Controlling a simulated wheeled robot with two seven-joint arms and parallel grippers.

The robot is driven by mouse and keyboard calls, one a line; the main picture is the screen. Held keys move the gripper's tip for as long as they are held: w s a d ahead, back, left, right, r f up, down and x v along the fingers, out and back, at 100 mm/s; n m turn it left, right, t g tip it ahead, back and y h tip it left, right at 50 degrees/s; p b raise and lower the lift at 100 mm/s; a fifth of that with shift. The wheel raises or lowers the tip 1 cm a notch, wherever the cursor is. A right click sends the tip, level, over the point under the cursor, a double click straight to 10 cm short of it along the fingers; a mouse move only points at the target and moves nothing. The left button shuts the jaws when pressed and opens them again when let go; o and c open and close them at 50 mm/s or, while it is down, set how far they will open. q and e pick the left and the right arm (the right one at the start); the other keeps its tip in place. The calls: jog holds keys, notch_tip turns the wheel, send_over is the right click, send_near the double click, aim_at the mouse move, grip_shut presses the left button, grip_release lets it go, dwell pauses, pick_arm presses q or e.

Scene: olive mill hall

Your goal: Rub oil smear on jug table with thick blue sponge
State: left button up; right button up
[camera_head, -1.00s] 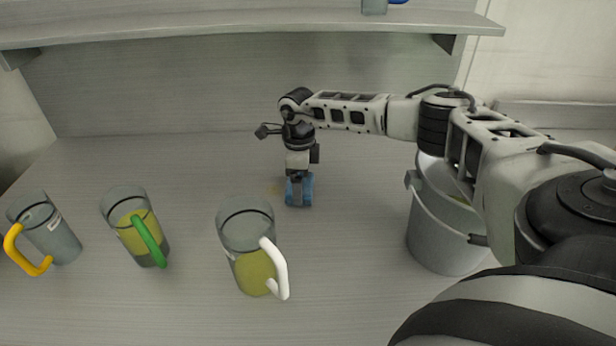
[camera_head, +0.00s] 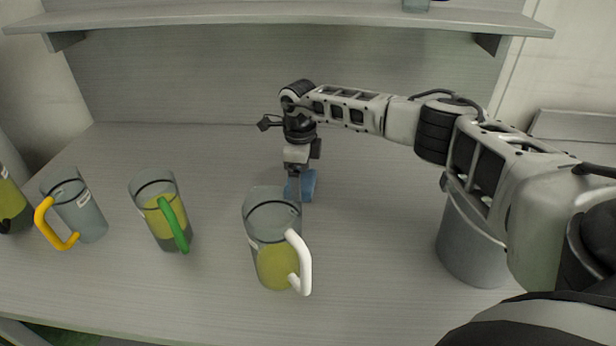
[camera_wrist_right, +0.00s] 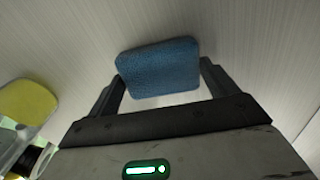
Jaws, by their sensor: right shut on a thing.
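The thick blue sponge (camera_head: 308,187) is held between the fingers of my right gripper (camera_head: 297,186), low at the jug table (camera_head: 375,225). In the right wrist view the sponge (camera_wrist_right: 160,70) spans the gap between both fingertips. It looks down at the tabletop, but I cannot tell for sure that it touches. The oil smear does not show now; the sponge, gripper or a jug may hide it. A jug with a white handle (camera_head: 272,218) stands just in front and left of the sponge. My left gripper is not in view.
A green-handled jug (camera_head: 150,190) and a yellow-handled jug (camera_head: 85,215) stand to the left, with another jug (camera_head: 10,205) at the picture edge. A grey metal bucket (camera_head: 465,245) stands right, under my right arm. A shelf (camera_head: 250,14) crosses above the back.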

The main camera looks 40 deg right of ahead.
jog(key=shift+w+a+b, duration=0.6)
jog(key=shift+w+a, duration=0.25)
jog(key=shift+a, duration=0.15)
jog(key=shift+s+d+p, duration=0.65)
jog(key=shift+d, duration=0.15)
jog(key=shift+s+d+f+p, duration=0.3)
jog(key=shift+s+d+p, duration=0.1)
jog(key=shift+s+d, duration=0.4)
jog(key=shift+s+d+r+p, duration=0.1)
jog(key=shift+s+d+p, duration=0.5)
jog(key=shift+d, duration=0.1)
jog(key=shift+s+d+r+p, duration=0.1)
jog(key=shift+s+d+p, duration=0.45)
jog(key=shift+s+d, duration=0.45)
jog(key=shift+s+d+p, duration=0.5)
jog(key=shift+s+d, duration=0.3)
jog(key=shift+d, duration=0.4)
jog(key=shift+r, duration=0.1)
